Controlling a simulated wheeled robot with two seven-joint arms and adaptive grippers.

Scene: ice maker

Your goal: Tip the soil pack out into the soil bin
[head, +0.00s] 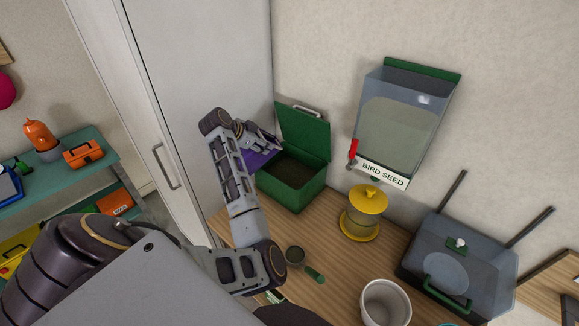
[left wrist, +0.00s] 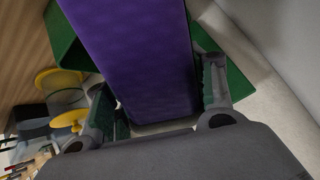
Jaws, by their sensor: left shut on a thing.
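The soil pack is a purple packet (head: 259,159), held at the left side of the green bin in the head view. It fills the middle of the left wrist view (left wrist: 135,50). My left gripper (head: 260,140) is shut on it, with one finger on each side of the pack. The soil bin is a green box (head: 296,195) with its lid (head: 303,134) raised, standing against the wall. Its inside looks dark brown. The pack is at the bin's left rim; I cannot tell whether they touch. My right gripper is not in view.
A yellow lidded feeder (head: 363,211) stands right of the bin, below a wall-mounted bird seed dispenser (head: 398,125). A green-handled scoop (head: 300,262), a white cup (head: 385,303) and a grey appliance (head: 457,265) are on the wooden counter. A tall white cabinet (head: 205,80) is close on the left.

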